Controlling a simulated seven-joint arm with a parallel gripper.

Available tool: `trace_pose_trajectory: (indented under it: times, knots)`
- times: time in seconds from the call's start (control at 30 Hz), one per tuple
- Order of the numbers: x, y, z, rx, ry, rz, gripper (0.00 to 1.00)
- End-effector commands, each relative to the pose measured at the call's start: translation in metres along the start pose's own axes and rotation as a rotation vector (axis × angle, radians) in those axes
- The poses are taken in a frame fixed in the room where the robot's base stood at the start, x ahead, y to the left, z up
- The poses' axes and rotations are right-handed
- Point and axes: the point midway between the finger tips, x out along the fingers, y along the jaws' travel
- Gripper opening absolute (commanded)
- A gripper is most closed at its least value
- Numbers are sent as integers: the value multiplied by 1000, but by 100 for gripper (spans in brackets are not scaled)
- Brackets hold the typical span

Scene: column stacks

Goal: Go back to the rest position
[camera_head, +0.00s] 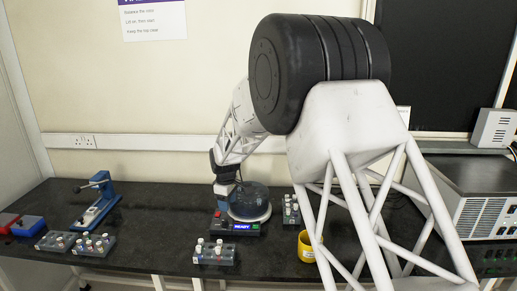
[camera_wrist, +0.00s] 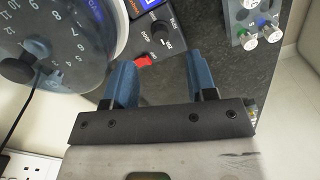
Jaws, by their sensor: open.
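My gripper (camera_wrist: 162,68) is open in the wrist view, its two blue fingers apart with nothing between them. In the head view my gripper (camera_head: 225,190) points down at the left edge of a small centrifuge (camera_head: 248,203) with a round clear lid and a lit "READY" display. In the wrist view the fingers are over the centrifuge's control panel (camera_wrist: 150,25), with a black knob and a red switch (camera_wrist: 142,63) close by. The numbered rotor under the lid (camera_wrist: 45,40) is to their left. I cannot tell whether the fingers touch anything.
Tube racks (camera_head: 215,252) stand in front, with others (camera_head: 93,244) at the left and one (camera_head: 291,209) behind right. A yellow cup (camera_head: 306,246) is to the right. A blue press-like device (camera_head: 97,201) is at the left. A large instrument (camera_head: 480,195) fills the right.

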Motion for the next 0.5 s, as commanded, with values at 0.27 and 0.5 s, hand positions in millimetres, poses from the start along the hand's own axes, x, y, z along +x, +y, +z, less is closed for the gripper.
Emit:
trace_pose_trajectory:
  times: [0.27,0.5]
  knots:
    - [-54,-15,58,128,16,20,52]
    - [-101,-38,117,263,32,38,52]
